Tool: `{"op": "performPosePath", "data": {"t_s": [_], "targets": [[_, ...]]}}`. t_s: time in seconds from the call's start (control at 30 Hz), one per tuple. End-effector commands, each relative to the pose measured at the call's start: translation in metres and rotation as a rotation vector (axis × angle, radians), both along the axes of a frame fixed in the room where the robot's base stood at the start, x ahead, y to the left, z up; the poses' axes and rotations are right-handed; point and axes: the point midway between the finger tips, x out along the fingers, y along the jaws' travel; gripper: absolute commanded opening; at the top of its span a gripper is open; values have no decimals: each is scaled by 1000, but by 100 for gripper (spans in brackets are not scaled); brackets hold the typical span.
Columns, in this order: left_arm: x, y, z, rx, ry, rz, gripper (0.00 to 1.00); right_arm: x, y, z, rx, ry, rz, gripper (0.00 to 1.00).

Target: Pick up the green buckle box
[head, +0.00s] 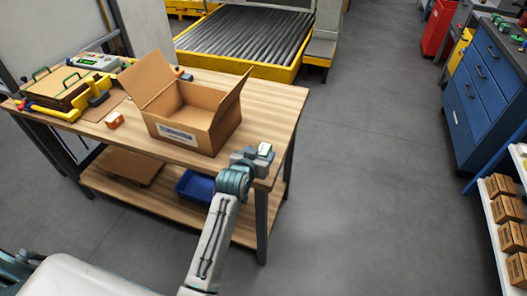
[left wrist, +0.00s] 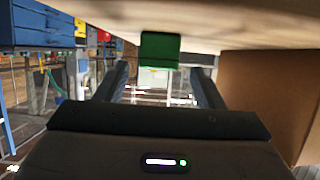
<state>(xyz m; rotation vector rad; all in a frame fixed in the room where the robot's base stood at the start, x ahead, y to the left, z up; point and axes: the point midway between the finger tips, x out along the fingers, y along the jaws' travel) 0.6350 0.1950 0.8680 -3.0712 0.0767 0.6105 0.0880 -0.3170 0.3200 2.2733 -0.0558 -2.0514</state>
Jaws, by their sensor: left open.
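The green buckle box (head: 265,149) is small, with a pale top, and sits near the right front corner of the wooden table. My left gripper (head: 252,157) is at that corner, right by the box, and partly hides it. In the left wrist view the table surface is at the top and the green box (left wrist: 160,50) shows ahead, between the two open dark fingers (left wrist: 160,75). I cannot tell whether the fingers touch it. My right gripper is not in view.
An open cardboard carton (head: 187,135) stands left of my left gripper; its side shows in the left wrist view (left wrist: 270,100). A small orange box (head: 115,120) lies farther left. A blue bin (head: 195,186) is on the lower shelf.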

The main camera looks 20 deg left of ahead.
Motion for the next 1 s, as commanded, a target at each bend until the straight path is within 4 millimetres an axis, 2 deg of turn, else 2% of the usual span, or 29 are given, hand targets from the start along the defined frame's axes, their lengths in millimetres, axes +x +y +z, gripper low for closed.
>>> {"op": "performPosePath", "data": {"t_s": [0.1, 0.23, 0.57, 0.83, 1.0], "targets": [[16, -3, -5, 0, 1, -1, 62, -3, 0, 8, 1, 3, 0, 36], [30, -4, -12, 1, 0, 0, 62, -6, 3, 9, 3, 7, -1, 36], [36, -4, -17, 0, 0, 0, 62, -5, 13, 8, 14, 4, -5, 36], [35, -4, -17, 0, 0, 0, 11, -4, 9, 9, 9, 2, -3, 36], [36, -4, -16, 0, -1, 0, 10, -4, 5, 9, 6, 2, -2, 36]]}}
